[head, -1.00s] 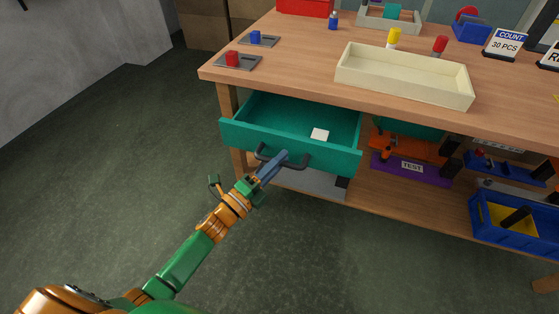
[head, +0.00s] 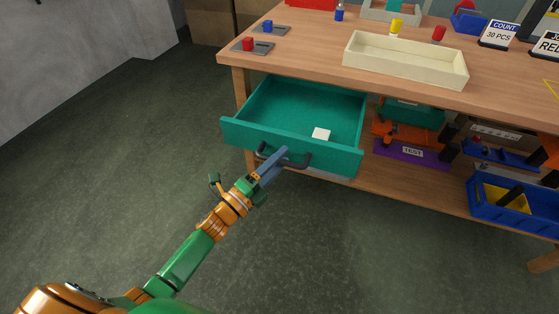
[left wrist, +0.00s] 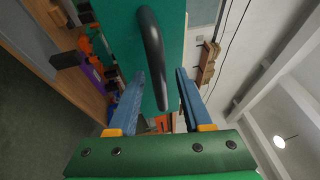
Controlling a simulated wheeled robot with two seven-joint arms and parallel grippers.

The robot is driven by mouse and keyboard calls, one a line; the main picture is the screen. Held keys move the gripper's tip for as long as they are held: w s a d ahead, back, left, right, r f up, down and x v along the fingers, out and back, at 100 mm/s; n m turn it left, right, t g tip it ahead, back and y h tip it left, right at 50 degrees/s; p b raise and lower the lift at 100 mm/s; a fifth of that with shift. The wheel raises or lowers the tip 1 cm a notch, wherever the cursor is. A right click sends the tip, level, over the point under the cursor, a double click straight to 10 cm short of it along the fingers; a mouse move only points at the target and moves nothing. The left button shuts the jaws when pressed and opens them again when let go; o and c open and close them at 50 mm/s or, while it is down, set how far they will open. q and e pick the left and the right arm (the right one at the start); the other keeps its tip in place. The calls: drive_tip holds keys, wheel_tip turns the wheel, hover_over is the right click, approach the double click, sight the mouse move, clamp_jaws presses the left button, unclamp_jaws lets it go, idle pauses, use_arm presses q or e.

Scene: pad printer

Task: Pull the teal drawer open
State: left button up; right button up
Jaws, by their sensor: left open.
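The teal drawer (head: 240,132) stands well out from under the left part of the wooden table, and its inside is in view. A small white piece (head: 321,134) lies on its floor. A dark bow handle (head: 300,162) is fixed to the drawer front. My left gripper (head: 281,155) is at the handle with its jaws open. In the left wrist view the dark handle (left wrist: 152,45) runs between the two blue fingers of the open gripper (left wrist: 160,75), with a gap to the right finger. My right gripper is in neither view.
The table top (head: 310,50) carries a cream tray (head: 400,75), red and blue pieces on grey plates, and count signs. A lower shelf holds a purple TEST box (head: 400,150) and a blue bin (head: 500,215). The floor before the drawer is clear.

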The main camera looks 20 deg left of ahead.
use_arm(q)
drive_tip(key=v, duration=0.7)
idle(0.4)
